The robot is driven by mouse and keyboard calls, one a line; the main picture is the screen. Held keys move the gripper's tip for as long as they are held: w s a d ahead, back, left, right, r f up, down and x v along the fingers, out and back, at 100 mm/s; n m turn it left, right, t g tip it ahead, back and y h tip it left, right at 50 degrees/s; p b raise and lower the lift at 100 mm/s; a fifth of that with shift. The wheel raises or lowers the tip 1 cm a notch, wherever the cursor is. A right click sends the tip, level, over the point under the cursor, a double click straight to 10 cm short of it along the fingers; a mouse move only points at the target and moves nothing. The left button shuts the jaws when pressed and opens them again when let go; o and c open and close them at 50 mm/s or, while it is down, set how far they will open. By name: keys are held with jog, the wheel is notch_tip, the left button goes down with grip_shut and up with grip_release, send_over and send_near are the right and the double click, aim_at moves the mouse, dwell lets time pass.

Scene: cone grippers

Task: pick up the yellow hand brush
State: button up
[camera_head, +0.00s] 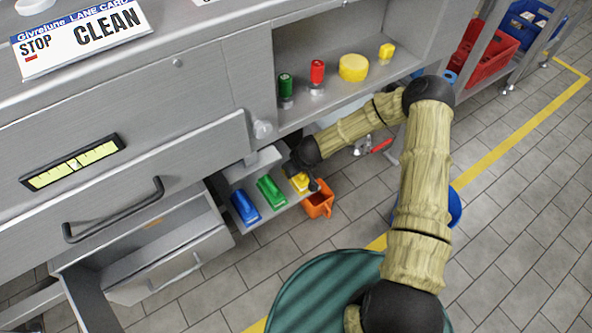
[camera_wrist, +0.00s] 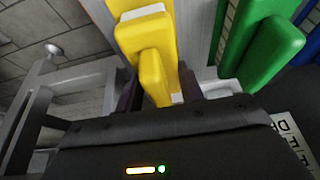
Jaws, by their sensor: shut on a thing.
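The yellow hand brush (camera_head: 299,182) is at the right end of a row on a low grey shelf in the head view. It also shows large in the wrist view (camera_wrist: 150,45), with its yellow handle between the dark fingers. My gripper (camera_wrist: 160,92) is shut on that handle. In the head view my gripper (camera_head: 304,178) reaches down over the brush and partly hides it. I cannot tell whether the brush still touches the shelf.
A green brush (camera_head: 271,191) and a blue brush (camera_head: 245,207) stand to its left on the shelf (camera_head: 262,219). An orange container (camera_head: 319,199) is close on the right. The shelf above holds a green bottle (camera_head: 286,86), a red bottle (camera_head: 317,73) and yellow items (camera_head: 353,68).

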notch_tip(320, 180, up, 3)
jog(key=shift+p, duration=0.9)
jog(key=s+d+p, duration=0.4)
jog(key=s+d, duration=0.6)
jog(key=s, duration=0.5)
jog(key=shift+f, duration=0.1)
